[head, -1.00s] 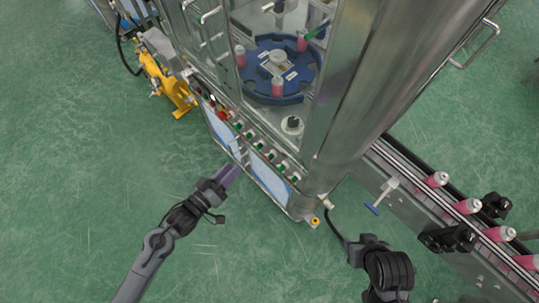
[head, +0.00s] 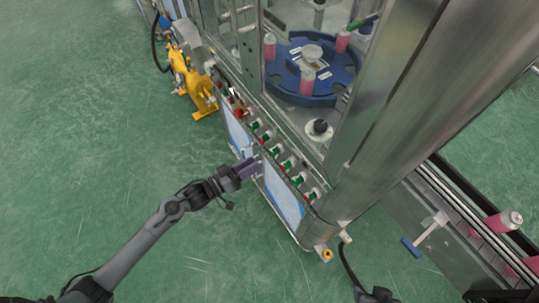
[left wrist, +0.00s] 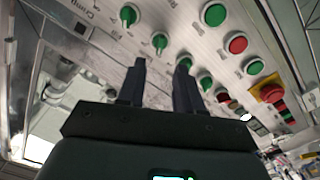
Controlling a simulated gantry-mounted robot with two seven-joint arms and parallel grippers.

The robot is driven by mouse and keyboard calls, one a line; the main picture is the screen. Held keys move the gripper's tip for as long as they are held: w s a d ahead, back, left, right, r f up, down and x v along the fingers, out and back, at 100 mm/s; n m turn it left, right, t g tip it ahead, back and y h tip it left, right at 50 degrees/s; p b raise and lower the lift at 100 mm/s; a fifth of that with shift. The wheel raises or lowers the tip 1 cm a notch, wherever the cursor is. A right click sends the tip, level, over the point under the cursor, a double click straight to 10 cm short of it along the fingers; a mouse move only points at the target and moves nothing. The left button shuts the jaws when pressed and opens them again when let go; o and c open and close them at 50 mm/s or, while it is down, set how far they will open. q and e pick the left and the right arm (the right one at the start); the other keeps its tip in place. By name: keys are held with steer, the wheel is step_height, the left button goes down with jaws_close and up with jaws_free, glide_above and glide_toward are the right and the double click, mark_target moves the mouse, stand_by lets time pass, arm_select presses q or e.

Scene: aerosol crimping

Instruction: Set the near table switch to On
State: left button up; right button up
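The control panel (head: 268,143) on the machine's front carries a row of green switches and a few red ones. The left wrist view shows green rotary switches (left wrist: 160,42), green buttons (left wrist: 214,14) and red buttons (left wrist: 237,43) close up. The labels are too blurred for me to tell which is the near table switch. My left gripper (head: 252,166) is right in front of the panel, about midway along the row. Its two fingers (left wrist: 162,82) are apart with nothing between them, pointing at the panel. Only a dark part of my right arm shows at the bottom edge; its fingers are hidden.
A red emergency stop (left wrist: 268,93) on a yellow base sits on the panel. Behind glass is a blue turntable (head: 333,78) with pink cans. A thick steel column (head: 400,110) stands right of the panel. A conveyor (head: 465,215) runs at right.

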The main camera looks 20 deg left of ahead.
mark_target(276, 151)
arm_select(q)
steer(key=x, duration=0.8)
steer(key=shift+b, duration=0.45)
steer(key=shift+s, duration=0.1)
jaws_close()
